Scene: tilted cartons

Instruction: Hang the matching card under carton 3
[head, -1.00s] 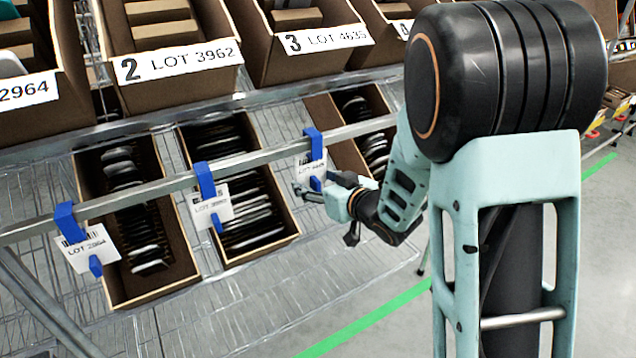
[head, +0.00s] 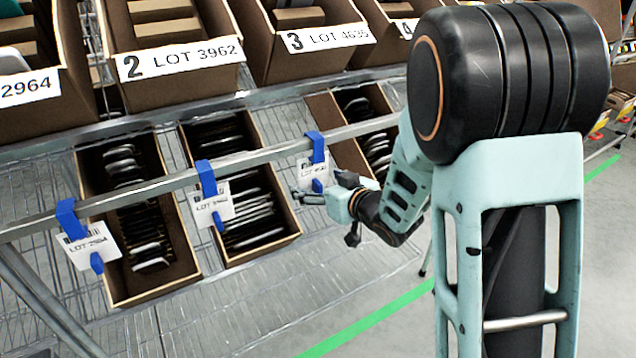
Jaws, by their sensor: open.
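Carton 3 (head: 290,68) is a tilted brown box on the upper shelf, with a label (head: 326,39) reading LOT 4635. Below it, a blue clip (head: 317,147) on the metal rail carries a white card (head: 309,171). The card hangs from the clip; its print is too small to read surely. My gripper (head: 311,196) is open just below and in front of this card, at its lower edge. I cannot tell whether the fingers touch the card.
Blue clips further left hold a LOT 3962 card (head: 212,205) and a LOT 2964 card (head: 91,244). Carton 2 (head: 180,90) stands left of carton 3. Open boxes of dark and pale flat items (head: 196,288) lie below the rail (head: 130,196).

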